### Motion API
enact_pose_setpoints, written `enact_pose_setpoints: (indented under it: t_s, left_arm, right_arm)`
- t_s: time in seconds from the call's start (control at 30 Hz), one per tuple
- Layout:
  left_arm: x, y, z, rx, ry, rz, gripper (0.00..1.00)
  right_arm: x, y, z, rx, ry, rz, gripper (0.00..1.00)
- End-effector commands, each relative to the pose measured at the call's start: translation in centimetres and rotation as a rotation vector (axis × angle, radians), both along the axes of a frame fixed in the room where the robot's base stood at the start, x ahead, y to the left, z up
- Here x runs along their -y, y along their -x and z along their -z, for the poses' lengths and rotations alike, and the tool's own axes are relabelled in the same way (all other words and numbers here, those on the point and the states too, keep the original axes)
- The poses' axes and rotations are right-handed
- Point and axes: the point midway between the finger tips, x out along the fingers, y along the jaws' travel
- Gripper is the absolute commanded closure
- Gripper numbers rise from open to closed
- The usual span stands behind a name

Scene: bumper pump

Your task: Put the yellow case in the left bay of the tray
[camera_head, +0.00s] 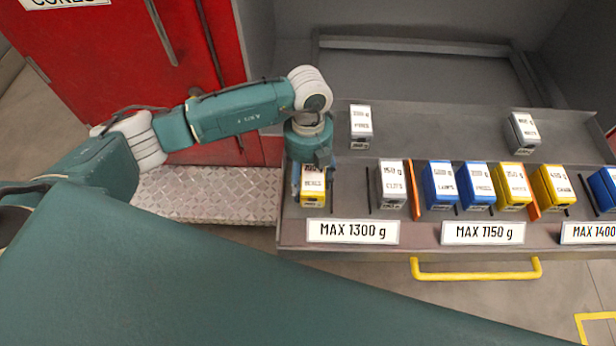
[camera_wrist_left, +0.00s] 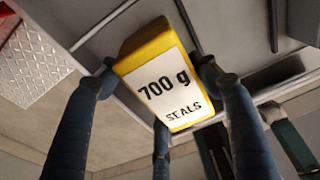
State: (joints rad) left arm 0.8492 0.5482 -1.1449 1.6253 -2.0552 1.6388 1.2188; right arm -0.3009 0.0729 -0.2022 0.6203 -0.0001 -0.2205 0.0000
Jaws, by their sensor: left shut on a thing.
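The yellow case (camera_head: 312,197) has a white label and sits at the far left end of the left bay, above the "MAX 1300 g" sign. In the left wrist view the same case (camera_wrist_left: 158,82) reads "700 g SEALS". My left gripper (camera_head: 312,172) comes down from above and is shut on it, with fingers on both sides. I cannot tell whether the case rests on the tray floor. The tray (camera_head: 350,212) has bays split by orange dividers (camera_head: 412,190). My right gripper is not in view.
A grey case (camera_head: 392,183) stands in the left bay, right of a free gap. Blue cases (camera_head: 440,186) and yellow cases (camera_head: 512,187) fill the middle bay. Two grey cases (camera_head: 360,127) stand on the shelf behind. A red cabinet (camera_head: 100,60) is at left.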

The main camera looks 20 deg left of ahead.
Motion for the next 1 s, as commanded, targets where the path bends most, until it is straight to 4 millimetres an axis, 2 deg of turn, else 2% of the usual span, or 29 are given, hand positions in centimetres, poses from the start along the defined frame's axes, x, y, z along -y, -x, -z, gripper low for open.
enact_pose_setpoints:
  t_s: [0.27,0.3,0.4,0.67,0.77,0.8,0.87,1.0]
  left_arm:
    - [0.1,-0.1,0.2,0.003,0.002,0.0,0.91]
    - [0.0,-0.1,0.3,0.001,0.0,-0.001,0.35]
    - [0.0,-0.1,0.2,0.001,0.0,-0.001,0.18]
    - [0.0,0.0,0.2,0.001,0.0,-0.001,0.18]
    - [0.0,-0.1,-0.4,0.001,0.001,-0.001,0.18]
    - [0.0,-0.2,-0.5,0.003,0.0,-0.001,0.18]
    - [0.0,-0.4,-1.2,0.006,0.001,-0.002,0.18]
    - [-0.1,-0.8,-4.0,0.008,0.002,0.0,0.18]
  right_arm:
    - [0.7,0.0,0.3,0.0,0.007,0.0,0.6]
    - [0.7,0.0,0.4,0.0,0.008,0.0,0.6]
    - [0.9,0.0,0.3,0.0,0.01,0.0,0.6]
    - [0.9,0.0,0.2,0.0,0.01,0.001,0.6]
    - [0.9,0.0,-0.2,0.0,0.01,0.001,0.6]
    - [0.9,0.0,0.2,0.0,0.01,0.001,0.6]
    - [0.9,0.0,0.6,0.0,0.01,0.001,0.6]
    - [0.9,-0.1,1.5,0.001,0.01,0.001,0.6]
